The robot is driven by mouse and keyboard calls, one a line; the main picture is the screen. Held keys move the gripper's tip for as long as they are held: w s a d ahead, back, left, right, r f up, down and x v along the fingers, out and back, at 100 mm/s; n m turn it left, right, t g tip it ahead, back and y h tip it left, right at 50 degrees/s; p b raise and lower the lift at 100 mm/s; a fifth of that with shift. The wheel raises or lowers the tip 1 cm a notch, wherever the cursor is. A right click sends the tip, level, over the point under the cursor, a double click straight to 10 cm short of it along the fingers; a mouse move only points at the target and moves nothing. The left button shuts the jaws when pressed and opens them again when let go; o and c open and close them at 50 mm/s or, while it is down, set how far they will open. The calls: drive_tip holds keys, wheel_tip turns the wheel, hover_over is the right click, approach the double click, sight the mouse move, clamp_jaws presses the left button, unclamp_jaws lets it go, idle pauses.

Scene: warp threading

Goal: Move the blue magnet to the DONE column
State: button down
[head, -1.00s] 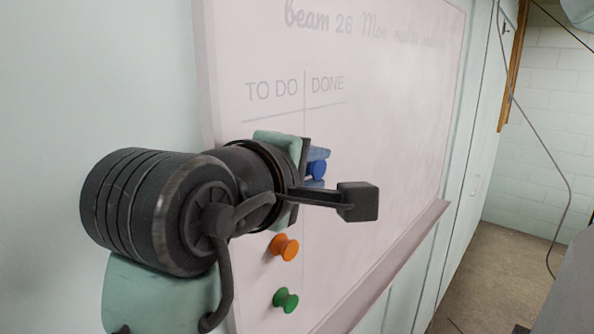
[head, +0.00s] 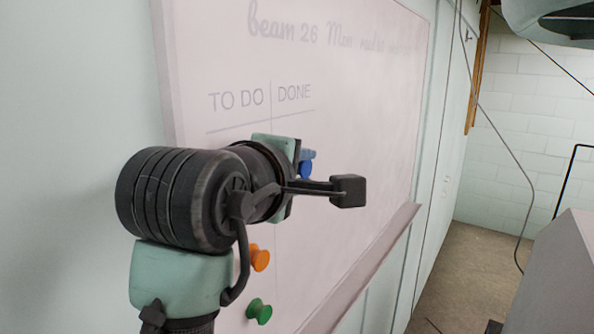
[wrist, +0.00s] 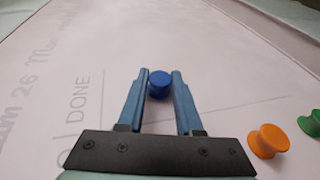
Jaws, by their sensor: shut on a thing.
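The blue magnet (head: 305,170) is between the blue fingers of my gripper (head: 307,156). The wrist view shows the magnet (wrist: 159,86) with a finger on each side, and my gripper (wrist: 161,74) is shut on it. The whiteboard (head: 350,130) has TO DO and DONE headings with a vertical line between them. The magnet shows to the right of that line, below the DONE heading (head: 294,92). I cannot tell whether it touches the board. My wrist hides part of the TO DO column.
An orange magnet (head: 260,258) and a green magnet (head: 259,311) are lower on the board, left of the blue one. The board's right part is clear. A ledge (head: 365,262) runs along its lower edge.

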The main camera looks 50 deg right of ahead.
drive_tip(key=shift+d, duration=0.3)
idle(0.4)
drive_tip(key=shift+f, duration=0.1)
drive_tip(key=c, duration=0.9)
unclamp_jaws()
drive_tip(key=o, duration=0.4)
drive_tip(key=shift+w+d+f, duration=0.1)
drive_tip(key=shift+w+d, duration=0.1)
drive_tip(key=shift+s+a, duration=0.1)
drive_tip(key=shift+a, duration=0.05)
drive_tip(key=b+v, duration=0.6)
drive_tip(key=v, duration=0.7)
